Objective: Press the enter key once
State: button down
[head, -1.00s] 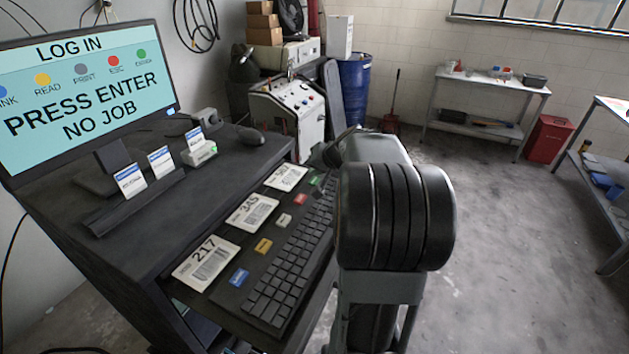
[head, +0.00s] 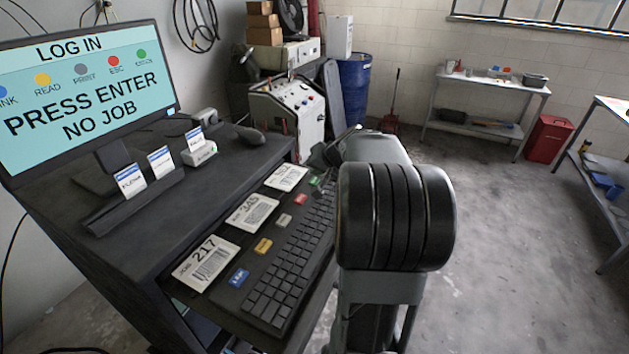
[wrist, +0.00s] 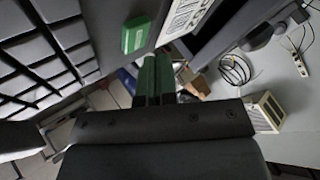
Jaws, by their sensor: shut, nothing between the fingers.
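A row of small coloured keys lies beside the dark keyboard (head: 292,258). The green key (head: 316,181) is at its far end, matching the green dot on the screen, whose label is too small to read surely. It also shows in the wrist view (wrist: 136,35), just beyond and left of my fingertips. My gripper (wrist: 155,62) is shut and empty, its two fingers side by side with a gap in view between them and the green key. In the head view my gripper is near the far end of the keyboard, its tips largely hidden by my arm.
The monitor (head: 88,95) reads "PRESS ENTER" and "NO JOB". Red (head: 301,198), grey (head: 284,220), yellow (head: 263,246) and blue (head: 239,277) keys line up nearer me. Barcode cards (head: 207,262) lie left of them. A blue drum (head: 354,85) stands behind; open floor is right.

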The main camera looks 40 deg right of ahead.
aim_at(317, 180)
jog(key=shift+f+b, duration=0.8)
jog(key=shift+b, duration=0.45)
dwell(0.7)
jog(key=shift+r, duration=0.1)
jog(key=shift+r+p, duration=0.4)
jog(key=shift+r, duration=0.3)
jog(key=shift+r, duration=0.1)
jog(key=shift+r+p, duration=1.65)
jog(key=shift+r, duration=0.8)
jog(key=shift+f, duration=0.1)
